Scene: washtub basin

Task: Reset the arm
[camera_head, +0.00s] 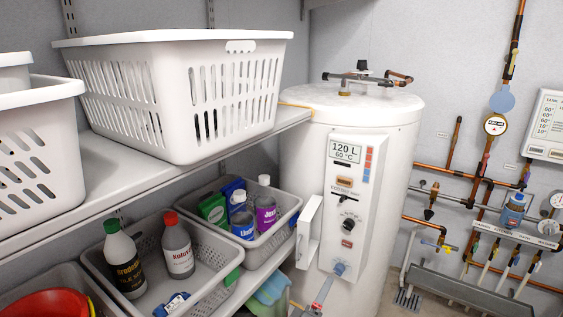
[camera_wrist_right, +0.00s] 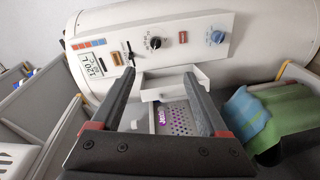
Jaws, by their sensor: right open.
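My right gripper (camera_wrist_right: 157,64) shows in the right wrist view with its two dark fingers spread wide. I see nothing held between them. The fingers point at the control panel (camera_wrist_right: 160,42) of the white water heater (camera_wrist_right: 255,35). A white open box-like part (camera_wrist_right: 150,94) projects from the panel and shows between the fingers; I cannot tell whether a finger touches it. In the head view the same heater (camera_head: 297,112) stands at the centre, with the white part (camera_head: 308,232) at the panel's left side. I cannot clearly make out either gripper in the head view.
White laundry baskets (camera_head: 180,100) stand on the upper shelf (camera_head: 110,165). Grey crates (camera_head: 215,290) below hold several bottles. Blue and green cloths (camera_wrist_right: 262,118) lie close to the right of my right gripper. Copper pipes (camera_head: 450,171) and gauges line the right wall.

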